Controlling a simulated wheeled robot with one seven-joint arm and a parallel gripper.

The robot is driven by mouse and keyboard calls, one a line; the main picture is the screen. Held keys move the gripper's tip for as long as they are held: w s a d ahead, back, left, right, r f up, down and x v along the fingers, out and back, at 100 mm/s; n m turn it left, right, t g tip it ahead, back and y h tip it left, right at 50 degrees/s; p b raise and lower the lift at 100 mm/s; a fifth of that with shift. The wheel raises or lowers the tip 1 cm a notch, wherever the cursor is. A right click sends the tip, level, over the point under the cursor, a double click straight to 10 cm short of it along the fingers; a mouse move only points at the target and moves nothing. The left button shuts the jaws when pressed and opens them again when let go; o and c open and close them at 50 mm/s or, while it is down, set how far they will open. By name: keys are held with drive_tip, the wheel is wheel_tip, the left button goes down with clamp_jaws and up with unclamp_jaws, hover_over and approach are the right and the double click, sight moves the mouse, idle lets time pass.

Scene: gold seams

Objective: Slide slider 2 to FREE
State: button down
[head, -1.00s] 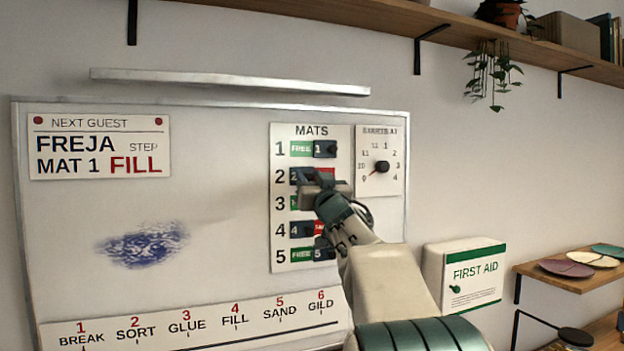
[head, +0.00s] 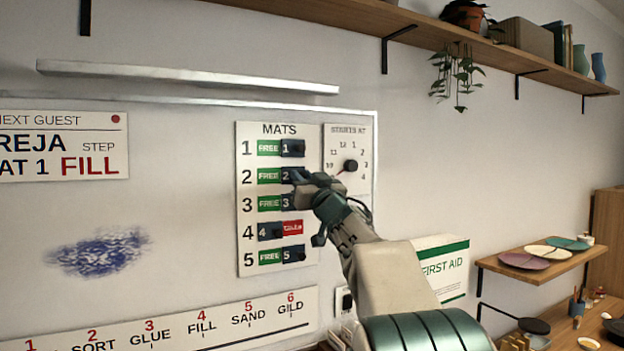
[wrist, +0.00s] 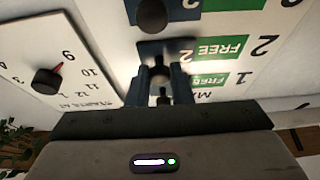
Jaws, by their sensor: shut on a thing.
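The MATS panel (head: 244,222) is on the whiteboard, with numbered sliders in rows. In row 2 the green FREE label (head: 269,176) shows to the left of the dark slider 2 (head: 286,175), which sits at the right end of its slot. My gripper (head: 303,181) is at slider 2 and covers its right part. In the wrist view, the fingers (wrist: 160,77) are closed around the knob of slider 2 (wrist: 165,46), and the row's FREE label (wrist: 220,48) is uncovered beside it.
Slider 3 (head: 288,201) lies just below, close to my gripper. Row 4 shows a red label (head: 293,228), with slider 4 (head: 269,232) at the left. The STARTS AT dial (head: 350,165) is close on the right. A first aid box (head: 443,262) is lower right.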

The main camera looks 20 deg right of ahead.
drive_tip(key=shift+d, duration=0.1)
drive_tip(key=c, duration=1.3)
unclamp_jaws()
drive_tip(key=shift+d, duration=0.2)
drive_tip(key=shift+s+f, duration=0.2)
drive_tip(key=shift+s, duration=0.05)
drive_tip(key=b+v, duration=0.6)
drive_tip(key=v, duration=0.7)
